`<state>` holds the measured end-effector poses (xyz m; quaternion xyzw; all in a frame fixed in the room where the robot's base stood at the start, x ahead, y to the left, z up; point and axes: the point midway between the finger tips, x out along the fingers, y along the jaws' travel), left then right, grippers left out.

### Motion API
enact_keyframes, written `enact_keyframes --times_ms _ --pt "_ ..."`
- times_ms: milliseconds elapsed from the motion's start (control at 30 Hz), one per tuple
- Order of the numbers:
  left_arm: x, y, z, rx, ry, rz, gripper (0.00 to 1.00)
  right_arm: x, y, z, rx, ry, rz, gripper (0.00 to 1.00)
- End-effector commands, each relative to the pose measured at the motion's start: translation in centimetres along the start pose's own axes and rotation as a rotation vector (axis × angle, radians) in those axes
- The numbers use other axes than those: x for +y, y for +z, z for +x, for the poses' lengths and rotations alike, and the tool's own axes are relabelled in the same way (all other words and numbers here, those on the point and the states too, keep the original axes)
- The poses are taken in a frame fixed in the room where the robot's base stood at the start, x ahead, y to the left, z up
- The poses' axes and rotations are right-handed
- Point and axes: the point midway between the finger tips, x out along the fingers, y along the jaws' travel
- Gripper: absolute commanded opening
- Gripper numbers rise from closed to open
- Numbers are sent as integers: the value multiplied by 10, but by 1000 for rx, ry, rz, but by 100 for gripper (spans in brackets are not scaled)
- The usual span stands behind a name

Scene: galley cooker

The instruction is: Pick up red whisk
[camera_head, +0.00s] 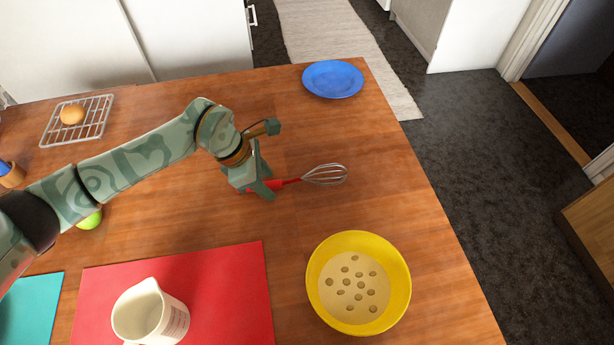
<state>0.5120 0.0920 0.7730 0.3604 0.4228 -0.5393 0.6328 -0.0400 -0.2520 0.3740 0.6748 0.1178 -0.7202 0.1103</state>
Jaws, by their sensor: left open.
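The red whisk (289,182) lies on the wooden table near its middle. Its wire head (326,174) points right and its red handle runs left under my left gripper. My left gripper (262,188) is open and points down at the handle, with a finger on the near side of it. Part of the handle is hidden behind the gripper. I cannot tell whether the fingers touch it. My right gripper is not in view.
A yellow bowl (402,265) stands at the front right and a blue plate (333,79) at the back. A measuring jug (150,312) stands on a red mat (243,285). A wire rack (97,122) holds an orange fruit. The table ends at right.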

Motion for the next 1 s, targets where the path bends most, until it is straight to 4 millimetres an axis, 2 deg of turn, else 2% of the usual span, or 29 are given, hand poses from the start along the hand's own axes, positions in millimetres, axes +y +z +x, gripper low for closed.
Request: enact_keyframes --times_ms 167,333,700,833,933,1000 --pt "0 -1 2 1 0 -1 46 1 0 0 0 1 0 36" --pt "0 -1 2 1 -1 -1 0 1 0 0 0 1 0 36" --pt "0 0 0 -1 0 0 0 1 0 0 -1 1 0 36" --pt "0 7 -17 -1 3 2 0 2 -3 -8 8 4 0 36" --pt "1 15 -38 -1 7 4 0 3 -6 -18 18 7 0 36" --pt "-14 21 -52 0 5 6 0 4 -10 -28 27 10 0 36"
